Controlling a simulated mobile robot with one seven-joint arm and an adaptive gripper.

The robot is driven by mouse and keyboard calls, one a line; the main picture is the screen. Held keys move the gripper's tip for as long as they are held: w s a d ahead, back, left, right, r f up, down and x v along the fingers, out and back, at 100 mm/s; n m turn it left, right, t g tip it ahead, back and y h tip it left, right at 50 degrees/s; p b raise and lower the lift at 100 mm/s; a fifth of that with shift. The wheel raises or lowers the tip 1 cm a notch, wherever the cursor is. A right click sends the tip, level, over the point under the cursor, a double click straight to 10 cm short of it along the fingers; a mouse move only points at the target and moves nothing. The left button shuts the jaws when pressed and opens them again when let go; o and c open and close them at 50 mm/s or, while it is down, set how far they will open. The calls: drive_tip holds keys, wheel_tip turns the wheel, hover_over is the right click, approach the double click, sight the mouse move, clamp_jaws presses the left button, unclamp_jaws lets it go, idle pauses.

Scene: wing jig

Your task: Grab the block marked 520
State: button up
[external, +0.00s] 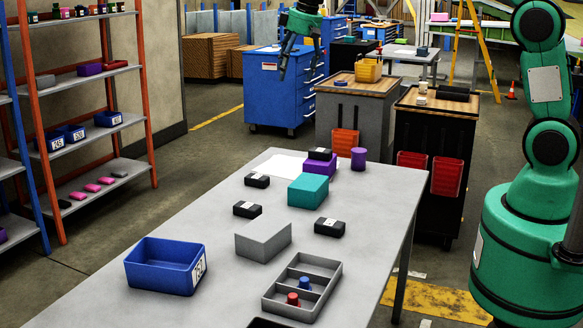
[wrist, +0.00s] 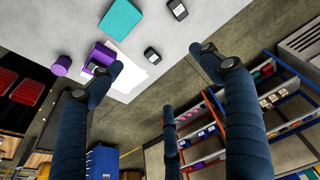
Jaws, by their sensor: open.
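Several black blocks with white labels are in the external view. One block (external: 257,181) lies at the table's left side, another (external: 247,210) nearer, and a third (external: 329,228) to the right. One more (external: 320,154) sits on a purple block (external: 318,168). The label numbers are too small to read, so I cannot tell which is 520. My gripper (external: 299,68) is open and empty, high above the table's far end. In the wrist view its dark blue fingers (wrist: 156,62) are spread apart, with a black block (wrist: 152,54) visible between and beyond them.
Shelves (external: 90,75) stand left; carts (external: 360,120) stand behind the table.

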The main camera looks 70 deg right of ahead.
drive_tip(key=w+d+f, duration=0.4)
drive_tip(key=w+f, duration=0.1)
drive_tip(key=f, duration=0.4)
drive_tip(key=w+d+f+g, duration=0.1)
drive_tip(key=w+d+f, duration=0.3)
drive_tip(key=f, duration=0.6)
drive_tip(key=w+d+f, duration=0.5)
drive_tip(key=w+f, duration=0.3)
drive_tip(key=f, duration=0.1)
drive_tip(key=shift+f, duration=0.2)
drive_tip(key=shift+d, duration=0.1)
drive_tip(key=b, duration=0.1)
hover_over(259, 175)
drive_tip(key=f, duration=0.8)
drive_tip(key=shift+s+f, duration=0.2)
drive_tip(key=shift+s, duration=0.2)
drive_tip(key=shift+w+f+b, duration=0.15)
drive_tip(key=shift+f+b, duration=0.15)
drive_tip(key=shift+f, duration=1)
drive_tip(key=shift+w+f+b, duration=0.15)
drive_tip(key=shift+f+b, duration=0.1)
drive_tip(key=shift+f, duration=1.05)
drive_tip(key=shift+f, duration=0.25)
